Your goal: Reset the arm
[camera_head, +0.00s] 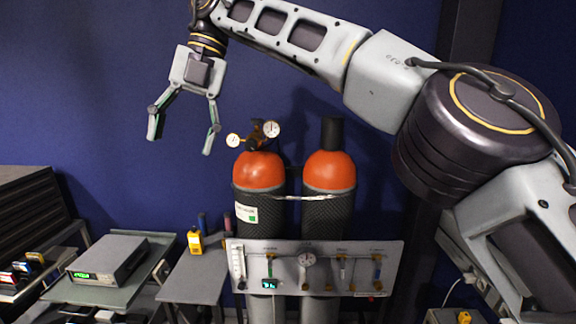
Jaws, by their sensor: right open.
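My right gripper (182,128) hangs pointing down in the upper left of the head view, with its two fingers spread and nothing between them. My right arm comes in from the right edge, arches across the top and bends down to the gripper at the upper left. The gripper is in front of the blue wall, to the left of two gas cylinders, and appears to touch nothing. My left gripper is not in the view.
Two orange-topped gas cylinders (260,171) (329,172) stand behind a grey gauge panel (332,252). A grey instrument box (109,260) sits on a shelf at the left. A yellow device (195,242) stands on a small grey table (192,281). Blue wall (90,80) lies behind.

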